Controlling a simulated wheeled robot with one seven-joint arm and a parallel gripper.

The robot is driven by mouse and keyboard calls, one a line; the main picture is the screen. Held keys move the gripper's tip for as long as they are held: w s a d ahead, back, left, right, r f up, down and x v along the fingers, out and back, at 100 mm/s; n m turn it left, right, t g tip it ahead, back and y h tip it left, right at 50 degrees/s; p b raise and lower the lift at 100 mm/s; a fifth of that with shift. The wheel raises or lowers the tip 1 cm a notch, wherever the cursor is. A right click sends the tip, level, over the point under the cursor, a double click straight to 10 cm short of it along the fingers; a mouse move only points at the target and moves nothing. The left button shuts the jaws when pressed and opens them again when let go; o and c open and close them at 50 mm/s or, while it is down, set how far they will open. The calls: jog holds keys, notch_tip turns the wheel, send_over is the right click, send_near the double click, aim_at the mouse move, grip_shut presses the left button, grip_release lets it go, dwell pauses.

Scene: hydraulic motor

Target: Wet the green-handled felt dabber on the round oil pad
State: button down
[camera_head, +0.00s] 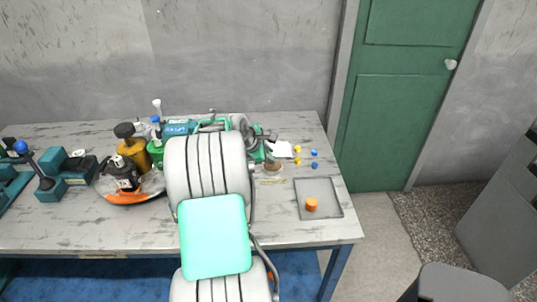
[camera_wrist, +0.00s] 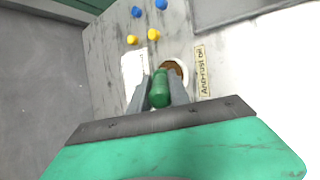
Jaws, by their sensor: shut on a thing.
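My gripper (camera_wrist: 158,90) is shut on the green handle of the dabber (camera_wrist: 160,88), which shows between the two grey fingers in the wrist view. The felt end is hidden behind the handle and fingers. The round oil pad (camera_wrist: 176,68) is brown with a white rim and sits just beyond the dabber, partly covered by it. I cannot tell whether the felt touches the pad. In the head view the oil pad (camera_head: 272,169) lies right of my arm, which hides most of the gripper area.
An "Anti-rust oil" label (camera_wrist: 202,71) lies beside the pad. A white sheet (camera_head: 282,149), yellow pieces (camera_head: 297,154) and blue pieces (camera_head: 314,158) lie behind. A grey tray (camera_head: 330,205) holds an orange piece (camera_head: 311,204). Bottles (camera_head: 131,152) and green machinery (camera_head: 209,126) crowd the left and back.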

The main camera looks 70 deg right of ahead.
jog(key=shift+f, duration=0.75)
dwell(1.8)
notch_tip(320, 180, up, 7)
jog(key=p, duration=0.6)
jog(key=shift+r, duration=0.1)
